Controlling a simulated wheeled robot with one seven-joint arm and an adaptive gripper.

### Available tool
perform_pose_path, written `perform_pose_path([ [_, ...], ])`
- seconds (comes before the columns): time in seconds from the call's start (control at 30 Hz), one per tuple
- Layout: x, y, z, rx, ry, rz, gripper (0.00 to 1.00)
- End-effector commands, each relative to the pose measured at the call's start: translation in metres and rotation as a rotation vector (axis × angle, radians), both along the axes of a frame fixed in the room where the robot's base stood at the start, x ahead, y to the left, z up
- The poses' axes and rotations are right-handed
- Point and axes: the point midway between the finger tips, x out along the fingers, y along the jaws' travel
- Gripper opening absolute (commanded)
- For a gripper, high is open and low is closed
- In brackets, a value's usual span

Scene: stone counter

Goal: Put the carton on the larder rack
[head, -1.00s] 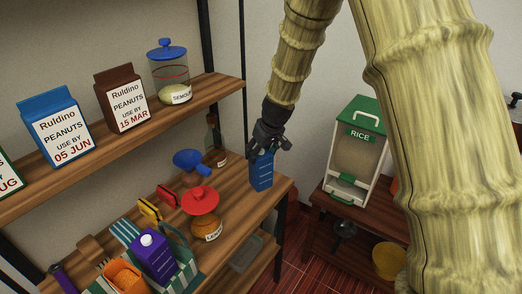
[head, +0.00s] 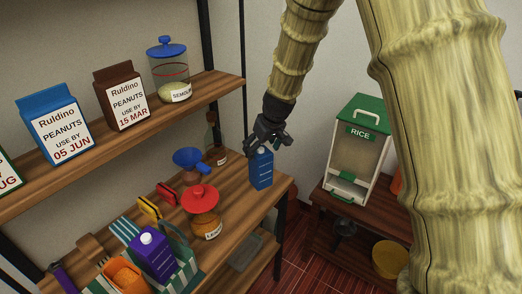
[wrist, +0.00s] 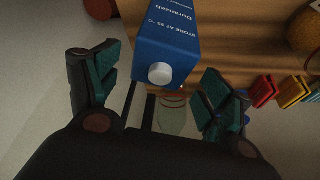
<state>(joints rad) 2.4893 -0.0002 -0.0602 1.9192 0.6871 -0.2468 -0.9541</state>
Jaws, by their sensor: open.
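A blue carton (head: 261,170) stands upright on the rack's wooden middle shelf (head: 240,196), near its right end. In the wrist view the blue carton (wrist: 166,40) shows its white cap (wrist: 160,74) and white print. My gripper (head: 267,143) is just above the carton's top, pointing down. In the wrist view my gripper (wrist: 155,88) has its green-padded fingers spread wide, one on each side of the carton's cap end, with gaps to the carton. Part of the carton's top is hidden behind the fingers in the head view.
A blue funnel (head: 193,160), a glass bottle (head: 216,150), a red-lidded jar (head: 204,222) and a striped caddy (head: 187,262) with a purple carton (head: 153,258) share the shelf. Peanut cartons (head: 122,98) stand above. A rice bin (head: 355,150) stands right on a low table.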

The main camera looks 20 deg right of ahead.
Motion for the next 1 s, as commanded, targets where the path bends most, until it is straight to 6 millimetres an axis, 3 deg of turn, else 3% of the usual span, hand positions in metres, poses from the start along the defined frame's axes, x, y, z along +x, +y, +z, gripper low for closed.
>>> perform_pose_path([
  [0.6, -0.031, -0.009, 0.077, 0.000, -0.001, -0.001, 0.80],
  [1.0, -0.040, -0.011, 0.098, 0.000, 0.001, -0.001, 0.80],
])
